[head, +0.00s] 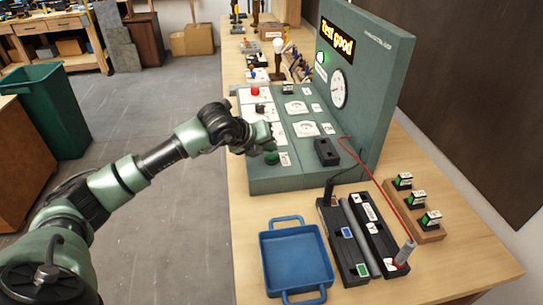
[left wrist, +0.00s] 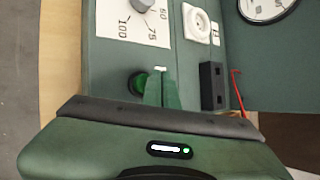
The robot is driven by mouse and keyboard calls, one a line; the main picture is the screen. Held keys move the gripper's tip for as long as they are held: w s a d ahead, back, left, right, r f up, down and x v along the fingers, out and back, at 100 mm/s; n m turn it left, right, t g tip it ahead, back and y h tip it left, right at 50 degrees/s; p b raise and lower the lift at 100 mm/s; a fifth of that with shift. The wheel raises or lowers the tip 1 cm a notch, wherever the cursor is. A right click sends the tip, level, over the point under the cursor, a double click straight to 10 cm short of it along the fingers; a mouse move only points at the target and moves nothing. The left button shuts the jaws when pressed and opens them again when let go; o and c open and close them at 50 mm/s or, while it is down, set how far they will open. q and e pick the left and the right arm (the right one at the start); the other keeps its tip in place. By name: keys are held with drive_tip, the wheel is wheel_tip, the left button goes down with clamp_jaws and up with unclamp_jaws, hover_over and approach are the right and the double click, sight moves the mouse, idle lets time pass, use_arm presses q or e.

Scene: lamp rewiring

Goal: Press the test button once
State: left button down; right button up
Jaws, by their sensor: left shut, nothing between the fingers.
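The green test console (head: 277,184) stands on the wooden bench, with a sloped face and an upright back panel. A round green button (head: 271,158), which I take as the test button, is near the front of its face; it also shows in the left wrist view (left wrist: 138,84), partly hidden by my fingers. My left gripper (head: 269,147) is shut and empty, with its green fingertips (left wrist: 161,88) right by the button. I cannot tell whether they touch it. The display (head: 337,38) on the back panel reads "Test good". My right gripper is not in view.
A blue tray (head: 284,222), a black holder with labelled slots (head: 357,222) and a wooden block with several switches (head: 429,237) lie in front of the console. A red lead (head: 371,173) runs beside a black box (head: 326,152). A red button (head: 255,91) is farther back.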

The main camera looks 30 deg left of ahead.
sight(269, 158)
use_arm(q)
drive_tip(key=shift+r+p, duration=1.1)
drive_tip(key=shift+r, duration=1.45)
drive_tip(key=shift+f, duration=0.1)
